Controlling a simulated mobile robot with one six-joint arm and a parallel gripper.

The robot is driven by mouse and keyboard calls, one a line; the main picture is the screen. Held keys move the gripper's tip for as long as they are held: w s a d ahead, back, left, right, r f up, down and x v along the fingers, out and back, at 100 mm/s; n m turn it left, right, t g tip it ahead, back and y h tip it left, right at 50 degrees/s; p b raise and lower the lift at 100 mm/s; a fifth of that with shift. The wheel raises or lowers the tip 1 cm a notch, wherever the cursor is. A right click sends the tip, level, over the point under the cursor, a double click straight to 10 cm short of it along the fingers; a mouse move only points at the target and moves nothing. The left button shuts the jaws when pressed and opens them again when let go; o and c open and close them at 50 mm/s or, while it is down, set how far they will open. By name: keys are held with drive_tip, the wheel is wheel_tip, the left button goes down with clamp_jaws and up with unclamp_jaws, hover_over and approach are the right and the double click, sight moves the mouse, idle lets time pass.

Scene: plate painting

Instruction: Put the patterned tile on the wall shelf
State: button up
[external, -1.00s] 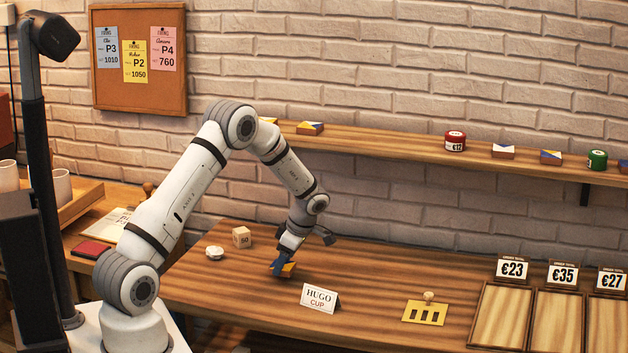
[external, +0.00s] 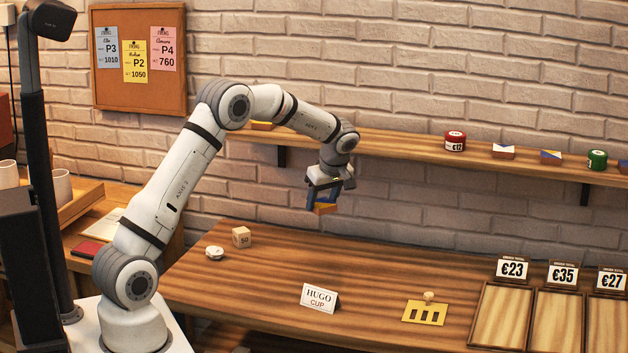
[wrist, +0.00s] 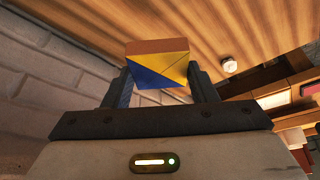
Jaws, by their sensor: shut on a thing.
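The patterned tile (external: 325,209), with blue and yellow triangles and an orange-brown edge, is held in my gripper (external: 326,198). In the wrist view the tile (wrist: 158,72) sits between the two dark fingers, and my gripper (wrist: 160,88) is shut on it. It hangs in the air above the back of the counter, below and in front of the wall shelf (external: 400,147). The shelf is a long wooden board on the brick wall. My arm hides part of its left end.
On the shelf are a red tin (external: 455,141), a green tin (external: 597,160) and other patterned tiles (external: 503,151).

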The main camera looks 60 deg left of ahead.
drive_tip(key=w+d+r+m+t+h+p, duration=0.2)
drive_tip(key=w+d+r+m+t+p, duration=0.3)
drive_tip(key=w+r+m, duration=0.75)
drive_tip(key=a+r+n+g+p, duration=0.1)
drive_tip(key=a+r+n+p, duration=0.15)
drive_tip(key=a+r, duration=0.9)
drive_tip(key=shift+y, duration=0.3)
drive_tip(key=f, duration=0.8)
drive_tip(key=shift+s+d+f, duration=0.3)
drive_tip(key=shift+d, duration=0.05)
drive_tip(key=shift+f, duration=0.15)
drive_tip(key=o, duration=1)
